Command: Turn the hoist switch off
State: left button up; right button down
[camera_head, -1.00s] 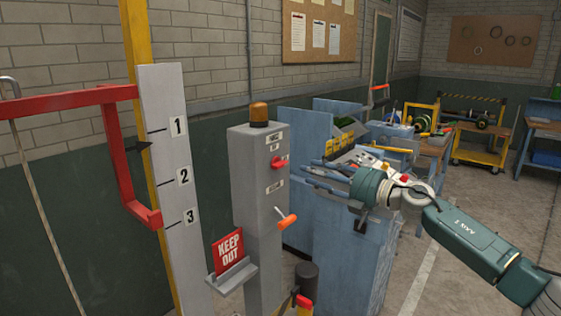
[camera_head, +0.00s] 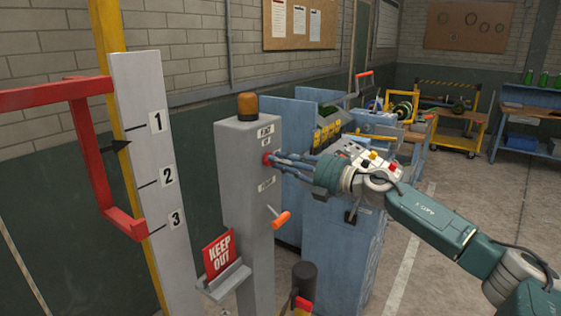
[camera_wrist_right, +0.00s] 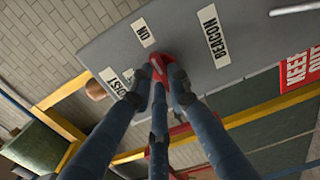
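The hoist switch (camera_head: 267,159) is a red knob on the front of the grey control post, below an ON label. In the right wrist view the red knob (camera_wrist_right: 157,63) sits between HOIST, ON and BEACON labels. My right gripper (camera_head: 279,160) reaches it from the right. In the right wrist view the gripper's blue fingers (camera_wrist_right: 160,76) come in around the knob, with their dark tips at its sides. I cannot tell whether they press on it, and they hide part of it. My left gripper is not in view.
An orange-handled lever (camera_head: 281,218) sticks out lower on the post, under the gripper. An amber beacon (camera_head: 247,105) tops the post. A KEEP OUT sign (camera_head: 218,254) stands on a small ledge. A red bracket (camera_head: 95,180) and numbered board (camera_head: 150,150) stand left.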

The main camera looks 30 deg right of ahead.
pick_arm(q)
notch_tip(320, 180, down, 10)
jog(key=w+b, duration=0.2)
jog(key=b, duration=0.8)
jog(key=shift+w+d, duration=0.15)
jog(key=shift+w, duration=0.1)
pick_arm(e)
jog(key=shift+s+a+n, duration=0.1)
jog(key=shift+n, duration=8.8)
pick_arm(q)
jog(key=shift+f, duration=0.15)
pick_arm(e)
jog(key=shift+r, duration=0.1)
